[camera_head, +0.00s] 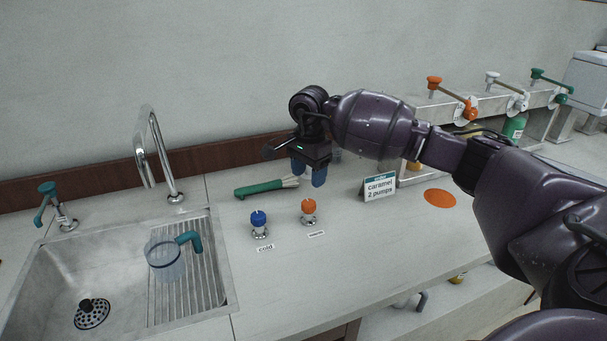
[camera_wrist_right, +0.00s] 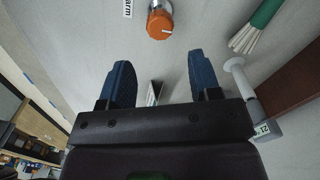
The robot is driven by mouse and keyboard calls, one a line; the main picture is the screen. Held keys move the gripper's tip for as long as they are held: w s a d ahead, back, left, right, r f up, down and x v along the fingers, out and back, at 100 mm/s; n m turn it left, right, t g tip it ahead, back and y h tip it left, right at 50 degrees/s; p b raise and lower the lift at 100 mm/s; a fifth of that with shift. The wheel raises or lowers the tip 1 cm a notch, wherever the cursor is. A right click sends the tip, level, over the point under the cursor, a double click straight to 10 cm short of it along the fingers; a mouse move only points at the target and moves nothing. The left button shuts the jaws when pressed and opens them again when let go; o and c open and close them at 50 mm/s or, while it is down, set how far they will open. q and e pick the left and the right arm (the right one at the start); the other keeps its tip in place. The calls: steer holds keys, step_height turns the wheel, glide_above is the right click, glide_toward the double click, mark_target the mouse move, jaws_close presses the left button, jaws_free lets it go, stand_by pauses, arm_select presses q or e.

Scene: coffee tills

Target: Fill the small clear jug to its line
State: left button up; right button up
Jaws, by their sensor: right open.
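The small clear jug (camera_head: 165,262) with a teal handle stands in the steel sink (camera_head: 110,255), on its ribbed part. Its fill line cannot be made out. A curved chrome tap (camera_head: 152,150) rises behind the sink. A blue knob labelled cold (camera_head: 259,222) and an orange knob (camera_head: 309,209) stand on the counter to the right. My right gripper (camera_head: 309,172) is above the counter behind the orange knob, open and empty. In the right wrist view its blue fingers (camera_wrist_right: 163,82) are apart, with the orange knob (camera_wrist_right: 160,22) beyond them. My left gripper is out of view.
A green-handled brush (camera_head: 266,187) lies left of my right gripper. A caramel 2 pumps sign (camera_head: 379,187) and an orange disc (camera_head: 440,198) are to the right. A teal-handled lever (camera_head: 52,205) stands at the sink's left. Front counter is clear.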

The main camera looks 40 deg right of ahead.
mark_target(308, 202)
steer(key=shift+d+f, duration=0.1)
steer(key=shift+f, duration=0.5)
step_height(308, 202, down, 8)
steer(key=shift+r+b, duration=0.2)
steer(key=shift+b, duration=1.05)
steer(key=c, duration=0.4)
steer(key=shift+r, duration=0.1)
steer(key=shift+c, duration=0.7)
